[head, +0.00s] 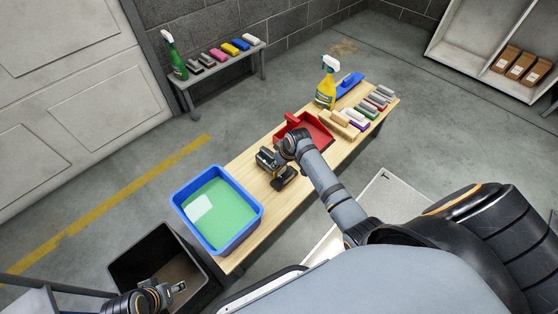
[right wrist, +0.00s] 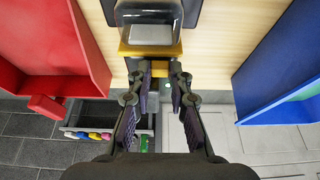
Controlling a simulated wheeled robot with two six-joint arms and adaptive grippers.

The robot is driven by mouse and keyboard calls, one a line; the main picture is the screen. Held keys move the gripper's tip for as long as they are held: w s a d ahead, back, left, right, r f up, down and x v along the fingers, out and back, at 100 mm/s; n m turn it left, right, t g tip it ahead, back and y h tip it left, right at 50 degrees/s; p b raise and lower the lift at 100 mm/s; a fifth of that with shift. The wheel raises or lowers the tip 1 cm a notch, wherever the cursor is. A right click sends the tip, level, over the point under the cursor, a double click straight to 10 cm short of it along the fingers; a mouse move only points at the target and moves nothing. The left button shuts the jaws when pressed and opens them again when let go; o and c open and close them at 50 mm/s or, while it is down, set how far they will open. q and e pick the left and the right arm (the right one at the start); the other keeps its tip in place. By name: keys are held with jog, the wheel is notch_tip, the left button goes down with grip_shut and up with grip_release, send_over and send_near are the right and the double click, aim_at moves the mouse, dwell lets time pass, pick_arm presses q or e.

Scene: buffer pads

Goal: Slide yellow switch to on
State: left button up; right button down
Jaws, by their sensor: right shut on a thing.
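The switch device shows in the right wrist view as a dark unit with a clear, rounded cover (right wrist: 150,20) and a yellow front edge. The yellow switch (right wrist: 160,68) juts from it between my right fingertips (right wrist: 161,82), which are shut on it. In the head view my right gripper (head: 274,166) is low over the wooden table, at the dark device (head: 286,178); the switch itself is too small to make out there, and its on or off marking is not readable. My left gripper (head: 178,287) is at the bottom left, away from the device; its opening is unclear.
A blue tub (head: 178,195) with a green inside stands left of the device, and a red dustpan (head: 318,130) lies to its right. A yellow spray bottle (head: 326,88) and several brushes and blocks are farther right. A dark bin (head: 130,258) is below the table's left end.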

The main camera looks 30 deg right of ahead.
jog(key=c, duration=1.2)
grip_release()
jog(key=v, duration=1.2)
